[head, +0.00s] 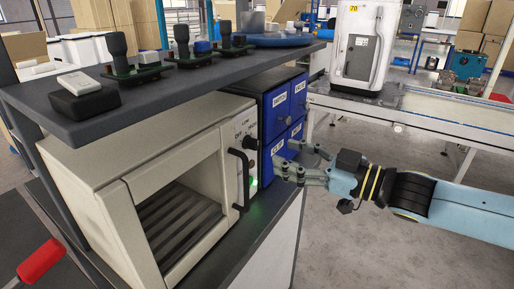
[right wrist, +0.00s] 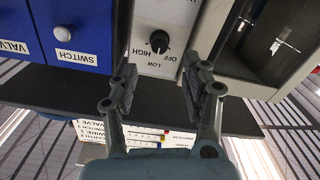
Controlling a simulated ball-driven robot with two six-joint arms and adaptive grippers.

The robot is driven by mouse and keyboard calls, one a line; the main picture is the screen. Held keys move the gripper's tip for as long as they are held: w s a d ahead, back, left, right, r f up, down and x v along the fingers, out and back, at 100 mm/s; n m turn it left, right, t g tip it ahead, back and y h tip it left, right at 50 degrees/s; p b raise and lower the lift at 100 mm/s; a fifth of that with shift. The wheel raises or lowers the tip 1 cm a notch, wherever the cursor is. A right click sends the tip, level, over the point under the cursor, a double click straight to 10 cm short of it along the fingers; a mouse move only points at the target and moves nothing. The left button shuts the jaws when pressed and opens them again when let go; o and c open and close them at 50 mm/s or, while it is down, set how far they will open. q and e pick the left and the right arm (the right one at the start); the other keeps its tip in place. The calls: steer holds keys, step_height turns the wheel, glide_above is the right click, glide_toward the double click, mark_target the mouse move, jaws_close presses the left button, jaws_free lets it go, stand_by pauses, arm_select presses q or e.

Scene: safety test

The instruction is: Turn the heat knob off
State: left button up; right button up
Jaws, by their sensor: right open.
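The black heat knob (right wrist: 159,41) sits on the pale control panel of a cream oven (head: 85,160). In the right wrist view the panel is upside down, with LOW and HIGH marks by the knob; I cannot tell which mark the knob points to. In the head view the knob (head: 250,142) is small, above a green light. My right gripper (head: 300,163) is open and empty, to the right of the panel. In the wrist view its fingertips (right wrist: 160,82) are apart, with the knob beyond the gap and not touched. My left gripper is not in view.
The oven's black door handle (head: 240,180) stands out beside the panel. Blue labelled drawers (head: 289,110) adjoin the oven. A dark shelf (head: 130,105) with several devices overhangs the oven. A conveyor (head: 430,105) stands behind; open floor lies at the lower right.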

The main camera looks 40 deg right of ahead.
mark_target(258, 146)
steer(key=p+x, duration=0.1)
steer(key=x, duration=0.5)
steer(key=shift+w+p, duration=0.35)
steer(key=shift+w+a, duration=0.3)
steer(key=shift+w, duration=0.25)
steer(key=shift+f, duration=0.1)
jaws_close()
